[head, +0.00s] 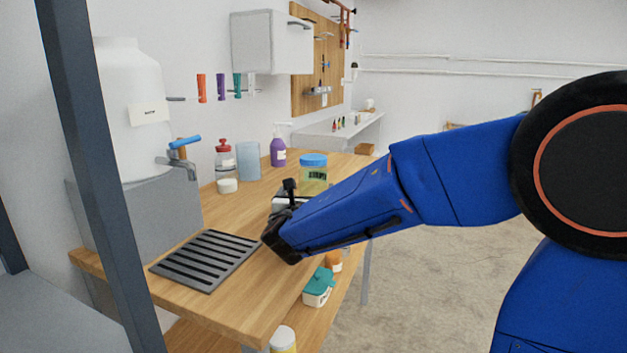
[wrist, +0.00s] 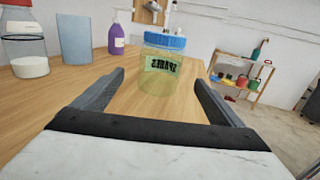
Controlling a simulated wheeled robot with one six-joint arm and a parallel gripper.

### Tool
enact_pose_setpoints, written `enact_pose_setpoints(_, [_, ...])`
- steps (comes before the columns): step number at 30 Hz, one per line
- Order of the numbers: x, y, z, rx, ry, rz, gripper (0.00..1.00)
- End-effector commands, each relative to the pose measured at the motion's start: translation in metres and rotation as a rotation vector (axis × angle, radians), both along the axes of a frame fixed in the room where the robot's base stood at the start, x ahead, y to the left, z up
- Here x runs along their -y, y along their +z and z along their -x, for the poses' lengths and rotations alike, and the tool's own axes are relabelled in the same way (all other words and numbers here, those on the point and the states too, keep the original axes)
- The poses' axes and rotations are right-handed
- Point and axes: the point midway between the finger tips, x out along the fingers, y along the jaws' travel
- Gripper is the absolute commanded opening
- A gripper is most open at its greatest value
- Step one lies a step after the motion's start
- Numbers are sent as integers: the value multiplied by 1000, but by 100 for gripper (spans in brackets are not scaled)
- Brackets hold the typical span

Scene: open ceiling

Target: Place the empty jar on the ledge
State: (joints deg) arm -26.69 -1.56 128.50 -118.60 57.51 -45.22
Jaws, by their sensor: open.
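A clear, green-tinted jar (head: 313,176) with a blue lid stands upright on the wooden bench (head: 222,212). In the wrist view the jar (wrist: 160,80) looks empty, and its dark lettering reads reversed. My gripper (wrist: 160,98) is open and empty. Its two fingers point at the jar, which shows between and beyond the fingertips, apparently not gripped.
A dark slotted grate (head: 207,260) lies nearer. A teal-lidded container (head: 319,287) sits below the bench top. Open floor lies right.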

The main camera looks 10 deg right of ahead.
Motion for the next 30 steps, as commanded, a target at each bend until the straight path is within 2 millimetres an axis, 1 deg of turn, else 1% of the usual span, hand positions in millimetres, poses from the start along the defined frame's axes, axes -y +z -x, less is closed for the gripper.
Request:
enact_pose_setpoints(1, [4, 0, -9, 0, -3, 0, 91])
enact_pose_setpoints(3, [9, 0, -21, 0, -4, 0, 91])
enact_pose_setpoints(9, [19, 0, -48, 0, -2, 0, 91])
enact_pose_setpoints(12, [22, 0, -55, 0, -1, -1, 91])
enact_pose_setpoints(17, [24, 0, -59, 0, -1, -1, 91])
enact_pose_setpoints(20, [26, 1, -66, 0, -1, -1, 91])
enact_pose_setpoints(27, [39, 4, -95, 0, -2, 0, 91])
enact_pose_setpoints(30, [42, 4, -104, 0, -1, 1, 91])
